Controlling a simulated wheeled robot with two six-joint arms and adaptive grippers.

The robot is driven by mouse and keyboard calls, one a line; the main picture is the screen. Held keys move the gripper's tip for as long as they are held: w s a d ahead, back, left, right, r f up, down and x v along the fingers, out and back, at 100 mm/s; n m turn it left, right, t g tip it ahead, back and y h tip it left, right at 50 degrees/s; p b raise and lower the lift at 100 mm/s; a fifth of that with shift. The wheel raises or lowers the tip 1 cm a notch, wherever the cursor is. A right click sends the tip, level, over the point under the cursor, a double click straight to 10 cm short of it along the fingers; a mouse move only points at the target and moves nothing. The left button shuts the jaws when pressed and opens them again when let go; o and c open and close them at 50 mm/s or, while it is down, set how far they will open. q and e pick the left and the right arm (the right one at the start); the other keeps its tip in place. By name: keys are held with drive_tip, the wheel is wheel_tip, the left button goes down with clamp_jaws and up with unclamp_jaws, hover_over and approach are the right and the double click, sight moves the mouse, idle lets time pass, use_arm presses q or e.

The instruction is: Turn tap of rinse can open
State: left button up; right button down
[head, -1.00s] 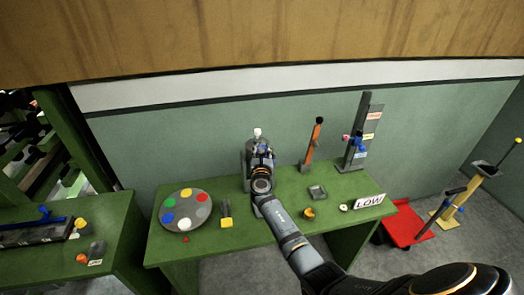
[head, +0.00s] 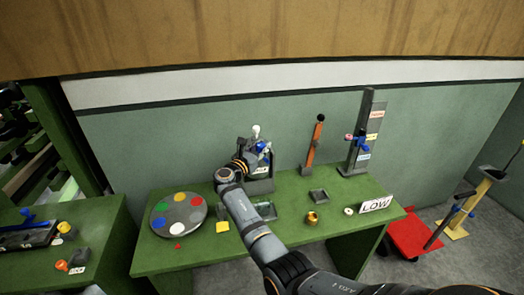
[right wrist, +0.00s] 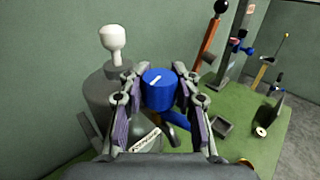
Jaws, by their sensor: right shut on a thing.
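The rinse can (head: 262,169) is a dark grey body with a white knob (head: 256,131) on top, standing at the back of the green table. In the right wrist view the grey can (right wrist: 100,92) is just left of my fingers, with its white knob (right wrist: 113,43) above. Its tap is a blue round handle (right wrist: 159,90) with a white mark on top and a blue part below. My right gripper (right wrist: 160,97) is shut on the blue handle, one finger on each side. In the head view my right gripper (head: 259,150) is partly hidden. My left gripper is out of view.
A colour disc (head: 179,214) and a yellow block (head: 222,227) are left on the table (head: 200,258). An orange lever (head: 314,145), a grey post (head: 361,140), a small tray (head: 318,196), a brass cup (head: 312,219) and a LOW sign (head: 376,204) are right.

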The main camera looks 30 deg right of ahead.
sight(261, 144)
drive_tip(key=shift+a, duration=0.1)
drive_tip(key=c, duration=1.3)
unclamp_jaws()
drive_tip(key=shift+c, duration=0.2)
drive_tip(key=o, duration=0.4)
drive_tip(key=shift+a, duration=0.15)
drive_tip(key=shift+r, duration=0.3)
wheel_tip(261, 144, up, 10)
drive_tip(key=shift+f, duration=0.25)
